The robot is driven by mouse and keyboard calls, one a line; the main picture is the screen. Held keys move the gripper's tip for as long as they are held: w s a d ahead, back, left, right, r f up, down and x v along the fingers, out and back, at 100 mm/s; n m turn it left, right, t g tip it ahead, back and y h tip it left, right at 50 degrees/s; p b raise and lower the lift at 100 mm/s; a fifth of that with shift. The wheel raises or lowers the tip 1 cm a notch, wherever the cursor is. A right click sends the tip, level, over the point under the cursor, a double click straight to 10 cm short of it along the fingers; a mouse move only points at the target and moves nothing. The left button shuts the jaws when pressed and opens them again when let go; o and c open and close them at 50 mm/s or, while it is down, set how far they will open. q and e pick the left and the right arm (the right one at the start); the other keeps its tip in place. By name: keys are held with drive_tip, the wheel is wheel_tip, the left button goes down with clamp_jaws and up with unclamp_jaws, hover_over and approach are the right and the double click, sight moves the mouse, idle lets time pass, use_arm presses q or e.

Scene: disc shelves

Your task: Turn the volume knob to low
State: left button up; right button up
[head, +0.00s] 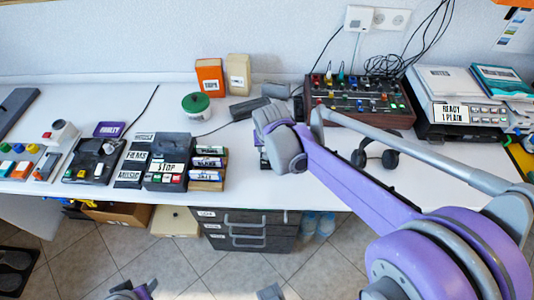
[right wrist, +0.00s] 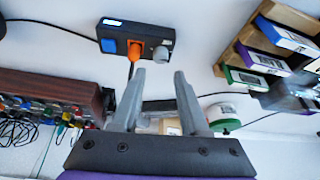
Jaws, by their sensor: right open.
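In the right wrist view, a small dark box (right wrist: 122,41) has a blue display, an orange part plugged into it and a round grey knob (right wrist: 161,54) at one end. The knob seems to be the volume knob; I can read no label or setting. My right gripper (right wrist: 160,88) is open and empty, its fingertips pointing toward the box with the knob just beyond them. No contact is visible. In the head view my right wrist covers most of this box.
The mixer with many coloured knobs (head: 360,97) stands right of my right wrist, with loose black cables behind. Labelled wooden holders (head: 207,174), a STOP panel (head: 168,171) and a green-lidded jar (head: 195,106) stand left of it. Headphones (head: 376,156) lie under my right arm.

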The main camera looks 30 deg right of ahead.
drive_tip(key=x, duration=0.6)
drive_tip(key=shift+w+f+b, duration=0.15)
drive_tip(key=shift+f+b, duration=0.25)
clamp_jaws()
